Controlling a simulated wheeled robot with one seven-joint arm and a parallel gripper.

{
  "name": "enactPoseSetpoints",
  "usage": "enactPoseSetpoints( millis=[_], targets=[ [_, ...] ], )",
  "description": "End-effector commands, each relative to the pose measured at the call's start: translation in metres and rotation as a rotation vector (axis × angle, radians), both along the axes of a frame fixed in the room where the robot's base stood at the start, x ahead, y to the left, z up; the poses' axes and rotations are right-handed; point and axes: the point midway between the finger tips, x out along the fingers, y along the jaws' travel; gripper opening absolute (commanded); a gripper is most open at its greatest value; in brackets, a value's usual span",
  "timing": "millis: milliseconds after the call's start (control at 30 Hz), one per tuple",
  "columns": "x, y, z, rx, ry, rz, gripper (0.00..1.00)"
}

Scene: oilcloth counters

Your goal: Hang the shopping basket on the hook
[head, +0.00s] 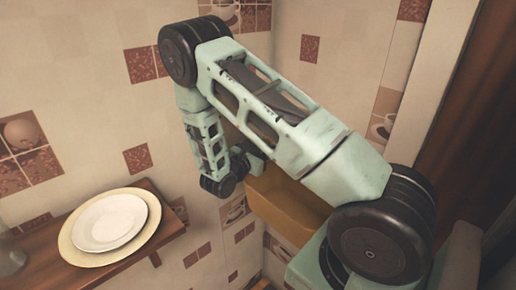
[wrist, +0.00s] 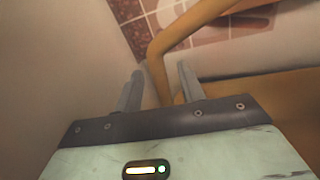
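The shopping basket (head: 285,208) is a yellow-orange bin, partly hidden behind my arm in the head view. In the wrist view its bent handle (wrist: 190,35) rises from between my fingers and runs up to the right. Part of its body (wrist: 275,98) fills the right side. My gripper (wrist: 160,80) has its two grey fingers on either side of the handle, with a narrow gap showing at each side. The lower end of the handle is hidden by the gripper body. My arm hides much of the gripper in the head view. I cannot make out the hook in either view.
A brown wooden shelf (head: 160,248) at the left carries a cream plate with a smaller white plate (head: 109,222) on it. A glass-like item (head: 10,255) stands at the far left edge. Tiled walls (head: 90,100) meet close behind my arm. Dark brown wood is at the right.

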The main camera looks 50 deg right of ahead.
Motion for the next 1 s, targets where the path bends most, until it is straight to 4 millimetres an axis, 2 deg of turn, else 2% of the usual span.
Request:
enactPoseSetpoints(
  millis=[167, 500, 633, 1000],
  targets=[
    [0.0, 0.005, -0.002, 0.002, -0.002, 0.002, 0.39],
    [-0.006, 0.056, -0.003, 0.001, -0.001, 0.004, 0.39],
    [-0.008, 0.07, -0.001, 0.0, 0.0, 0.002, 0.39],
    [-0.009, 0.075, 0.002, 0.0, 0.001, 0.0, 0.39]
  ],
)
